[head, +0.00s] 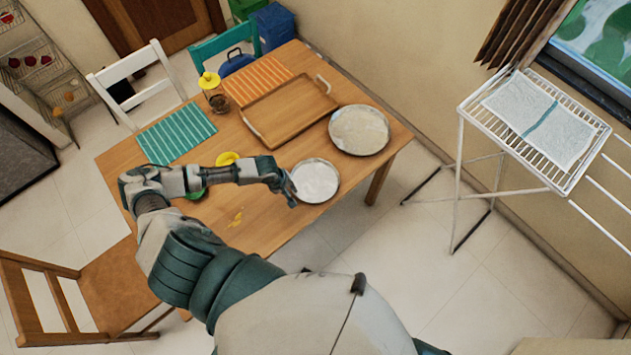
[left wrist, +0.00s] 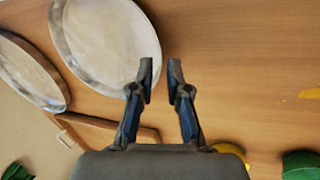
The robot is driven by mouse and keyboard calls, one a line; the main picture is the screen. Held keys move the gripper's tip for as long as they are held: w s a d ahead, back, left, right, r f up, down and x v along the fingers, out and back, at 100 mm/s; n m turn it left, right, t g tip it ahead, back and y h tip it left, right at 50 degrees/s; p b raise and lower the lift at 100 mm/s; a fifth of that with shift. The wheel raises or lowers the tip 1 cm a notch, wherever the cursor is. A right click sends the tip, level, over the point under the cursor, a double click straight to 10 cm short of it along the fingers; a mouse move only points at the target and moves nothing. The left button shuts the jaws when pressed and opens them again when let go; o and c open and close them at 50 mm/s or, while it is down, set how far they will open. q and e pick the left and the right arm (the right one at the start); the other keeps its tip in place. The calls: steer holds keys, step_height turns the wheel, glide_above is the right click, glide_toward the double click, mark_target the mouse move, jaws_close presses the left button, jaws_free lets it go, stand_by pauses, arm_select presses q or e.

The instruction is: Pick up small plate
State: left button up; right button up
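The small plate (head: 316,180) is a round, pale metal dish lying flat near the table's right front edge. In the left wrist view the small plate (left wrist: 100,38) fills the upper left. My left gripper (head: 288,190) is at its left rim in the head view. In the left wrist view my left gripper (left wrist: 161,72) has its fingers apart by a narrow gap, with one fingertip over the plate's rim and the other over bare wood. Whether they touch the rim I cannot tell. My right gripper is not in view.
A larger round plate (head: 359,130) lies behind the small one, and a wooden tray (head: 289,109) lies beside it. Yellow (head: 228,158) and green (head: 196,194) items sit near my left forearm. A drying rack (head: 540,130) stands right of the table.

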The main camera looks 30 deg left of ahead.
mark_target(293, 195)
arm_select(q)
steer(key=x, duration=0.5)
steer(key=shift+w+a+f, duration=0.2)
steer(key=shift+a+f, duration=0.05)
steer(key=shift+a, duration=0.15)
steer(key=shift+d+r, duration=0.1)
steer(key=shift+d, duration=0.1)
jaws_close()
